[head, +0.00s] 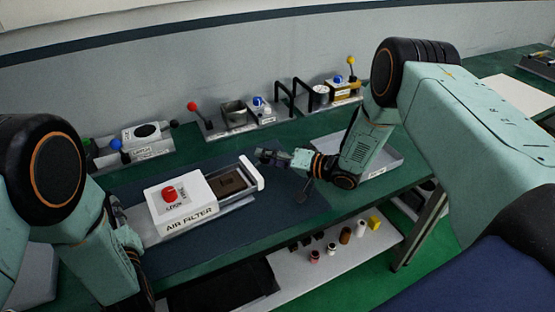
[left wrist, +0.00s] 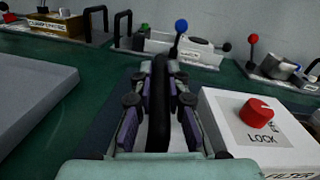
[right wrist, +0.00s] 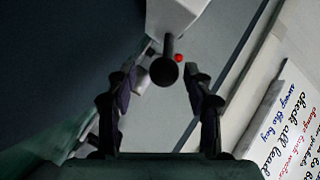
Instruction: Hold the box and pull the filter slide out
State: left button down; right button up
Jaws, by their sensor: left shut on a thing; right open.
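The white air filter box (head: 180,205) has a red LOCK knob (head: 169,194) on top; it also shows in the left wrist view (left wrist: 262,135). The filter slide (head: 250,172) stands partly out of the box's right side, showing a brown filter (head: 228,181) and a white end plate. My left gripper (head: 118,215) is at the box's left end, shut on an upright black handle (left wrist: 160,105) beside it. My right gripper (head: 268,157) is open near the slide's end. In the right wrist view, a black round-ended handle (right wrist: 164,70) sits between its open fingers (right wrist: 160,82).
Several small devices with coloured knobs, such as one with a red lever (head: 192,107), line the back of the green table. A grey tray (head: 385,160) lies behind my right arm. Small bottles (head: 345,236) stand on a lower shelf. The dark mat (head: 215,250) in front of the box is clear.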

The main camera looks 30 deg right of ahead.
pick_arm(q)
jog(key=shift+s+f, duration=0.1)
jog(key=shift+f, duration=0.1)
pick_arm(e)
jog(key=v, duration=1.1)
jog(key=shift+s+d+r, duration=0.1)
jog(key=shift+s+d, duration=0.1)
pick_arm(q)
jog(key=c, duration=1.8)
grip_release()
jog(key=o, duration=0.5)
jog(key=shift+w, duration=0.25)
pick_arm(e)
jog(key=shift+w, duration=0.15)
pick_arm(q)
jog(key=shift+o, duration=0.2)
jog(key=shift+s+r, duration=0.15)
